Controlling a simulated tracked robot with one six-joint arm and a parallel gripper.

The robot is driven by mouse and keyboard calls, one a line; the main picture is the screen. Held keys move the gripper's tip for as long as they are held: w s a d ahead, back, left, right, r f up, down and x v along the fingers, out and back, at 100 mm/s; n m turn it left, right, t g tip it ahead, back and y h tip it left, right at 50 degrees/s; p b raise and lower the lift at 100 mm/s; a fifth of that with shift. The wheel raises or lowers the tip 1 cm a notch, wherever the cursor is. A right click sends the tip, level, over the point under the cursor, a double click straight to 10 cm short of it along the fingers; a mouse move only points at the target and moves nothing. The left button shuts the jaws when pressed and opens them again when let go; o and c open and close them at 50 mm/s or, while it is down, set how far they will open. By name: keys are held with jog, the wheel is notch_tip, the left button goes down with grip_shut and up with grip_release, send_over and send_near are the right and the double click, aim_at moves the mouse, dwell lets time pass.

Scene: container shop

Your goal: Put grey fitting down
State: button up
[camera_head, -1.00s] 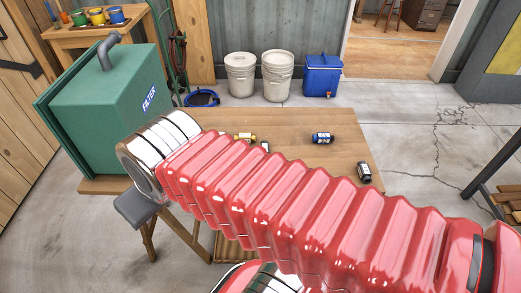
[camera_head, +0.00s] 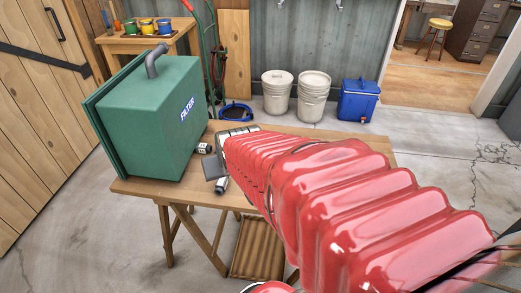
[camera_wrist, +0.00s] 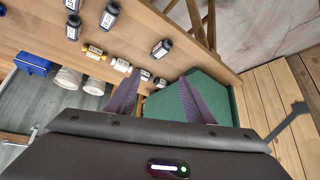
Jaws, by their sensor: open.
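My gripper (camera_wrist: 160,75) is open, with its two dark fingers spread over the wooden table in the wrist view. In the head view only a grey part of it (camera_head: 211,167) shows at the end of my red arm. Small bottle-like fittings lie near it: one (camera_head: 204,148) by the green box and one (camera_head: 221,185) just in front. In the wrist view a small dark fitting (camera_wrist: 160,82) shows between the fingers, another (camera_wrist: 145,74) beside the left finger. I cannot tell which is the grey one, or whether either touches a finger.
The green filter box (camera_head: 160,115) stands on the table's left part. Several more fittings lie on the table in the wrist view, among them a yellow one (camera_wrist: 94,51) and a dark one (camera_wrist: 161,47). My arm hides the table's right part in the head view.

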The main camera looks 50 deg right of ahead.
jog(key=s+d+f+m+h, duration=0.1)
jog(key=s+d+f+m, duration=0.1)
jog(key=d, duration=0.5)
jog(key=s+d+f+m+h, duration=0.1)
jog(key=s+d+f, duration=0.2)
jog(key=d+f, duration=0.2)
jog(key=s+d+f+m+g+h, duration=0.1)
jog(key=s+d+f+m+h, duration=0.1)
jog(key=d, duration=0.7)
jog(key=shift+s+d+f+m, duration=0.2)
jog(key=shift+s+f+m, duration=0.1)
jog(key=shift+f, duration=0.4)
jog(key=shift+w, duration=0.1)
